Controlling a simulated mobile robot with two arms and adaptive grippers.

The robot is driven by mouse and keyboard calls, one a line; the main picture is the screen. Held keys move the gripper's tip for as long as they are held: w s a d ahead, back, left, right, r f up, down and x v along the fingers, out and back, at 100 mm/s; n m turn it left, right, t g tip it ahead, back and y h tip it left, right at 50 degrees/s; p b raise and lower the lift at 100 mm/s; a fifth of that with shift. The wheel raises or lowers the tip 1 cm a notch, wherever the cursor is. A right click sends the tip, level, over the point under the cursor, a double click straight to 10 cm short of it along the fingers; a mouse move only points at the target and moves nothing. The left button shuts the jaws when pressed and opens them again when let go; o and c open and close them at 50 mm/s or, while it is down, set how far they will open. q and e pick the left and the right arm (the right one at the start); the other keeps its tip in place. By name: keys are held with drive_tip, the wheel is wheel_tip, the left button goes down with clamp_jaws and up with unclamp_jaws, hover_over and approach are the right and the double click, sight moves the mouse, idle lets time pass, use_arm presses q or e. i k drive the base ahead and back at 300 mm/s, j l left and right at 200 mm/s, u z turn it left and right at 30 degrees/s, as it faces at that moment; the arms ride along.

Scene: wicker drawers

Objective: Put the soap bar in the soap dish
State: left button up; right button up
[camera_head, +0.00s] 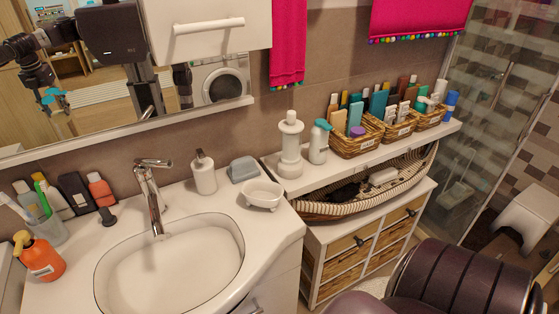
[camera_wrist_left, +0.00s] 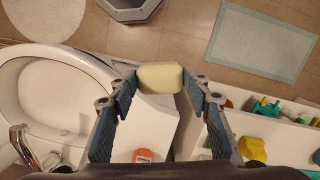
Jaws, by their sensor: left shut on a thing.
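My left gripper (camera_wrist_left: 158,92) is shut on a pale cream soap bar (camera_wrist_left: 160,78) in the left wrist view. The bar sits between the two fingertips, above the counter's edge, with floor visible beyond it. The soap dish (camera_head: 262,195) is a small white footed bowl in the head view. It stands on the counter to the right of the sink and looks empty. The dish does not show in the left wrist view. Neither gripper shows directly in the head view; part of my body appears in the mirror. My right gripper is in neither view.
The sink (camera_head: 170,262) and its faucet (camera_head: 151,195) lie left of the dish. A white soap dispenser (camera_head: 203,173) and a grey-blue block (camera_head: 243,169) stand close behind the dish. An orange pump bottle (camera_head: 42,259) stands left of the sink.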

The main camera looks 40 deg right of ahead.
sight(263, 197)
drive_tip(key=z, duration=1.5)
drive_tip(key=i+z, duration=0.2)
drive_tip(key=i, duration=0.3)
